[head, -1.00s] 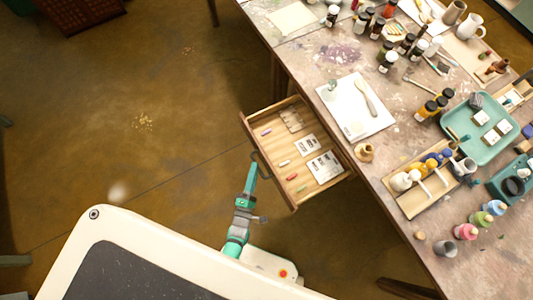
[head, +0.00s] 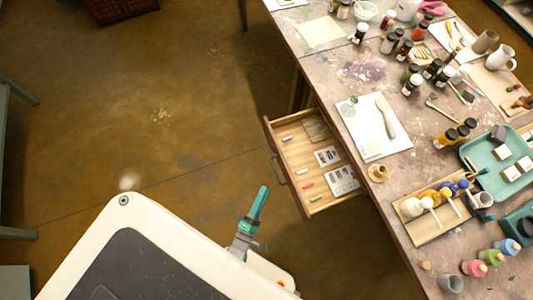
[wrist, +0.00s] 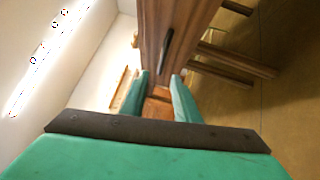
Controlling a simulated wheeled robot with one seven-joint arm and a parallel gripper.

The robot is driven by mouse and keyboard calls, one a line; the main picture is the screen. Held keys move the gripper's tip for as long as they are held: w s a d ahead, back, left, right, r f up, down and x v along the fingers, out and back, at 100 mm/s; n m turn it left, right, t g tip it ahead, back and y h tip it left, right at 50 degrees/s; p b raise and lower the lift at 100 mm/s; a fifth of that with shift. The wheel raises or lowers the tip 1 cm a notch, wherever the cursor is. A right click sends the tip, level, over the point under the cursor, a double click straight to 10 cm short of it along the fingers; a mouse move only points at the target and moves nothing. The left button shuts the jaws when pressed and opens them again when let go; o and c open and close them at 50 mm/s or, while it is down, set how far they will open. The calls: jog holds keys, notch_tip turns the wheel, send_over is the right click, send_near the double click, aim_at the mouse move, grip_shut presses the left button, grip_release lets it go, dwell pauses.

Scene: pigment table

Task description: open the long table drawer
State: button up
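The long table drawer (head: 290,208) stands pulled out from the left side of the paint-stained table (head: 330,75), its inside in plain sight. Its dark curved handle (head: 276,168) is on the front panel facing left, and a dark handle bar (wrist: 167,47) shows on a wooden front in the wrist view. My green gripper (head: 263,190) is below and left of the handle, clear of it. In the wrist view the two green fingers of my gripper (wrist: 160,80) are apart with nothing held between them.
The drawer holds small coloured sticks and several cards (head: 341,180). The tabletop is crowded with bottles, a teal tray (head: 480,160) and a wooden paint rack (head: 425,237). The brown floor (head: 150,150) left of the drawer is clear.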

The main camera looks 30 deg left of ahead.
jog(key=shift+s+d+f, duration=0.1)
jog(key=shift+s+d, duration=0.15)
jog(key=shift+s, duration=0.5)
jog(key=shift+s+d+f, duration=0.1)
jog(key=shift+s+d, duration=0.1)
jog(key=shift+s, duration=0.5)
jog(key=s+d+r+m+g+h, duration=0.1)
jog(key=s+d+r+m, duration=0.1)
jog(key=d+r+m, duration=0.3)
jog(key=s+d+r+m+g, duration=0.1)
jog(key=d+r+m, duration=0.3)
jog(key=r+m, duration=0.5)
jog(key=s+d+r+m+g+h, duration=0.1)
jog(key=d+r+m, duration=0.4)
jog(key=r, duration=0.9)
jog(key=s+m+g, duration=0.1)
jog(key=s+m, duration=0.1)
jog(key=shift+s+d+h, duration=0.3)
jog(key=shift+s, duration=0.05)
jog(key=shift+r, duration=0.1)
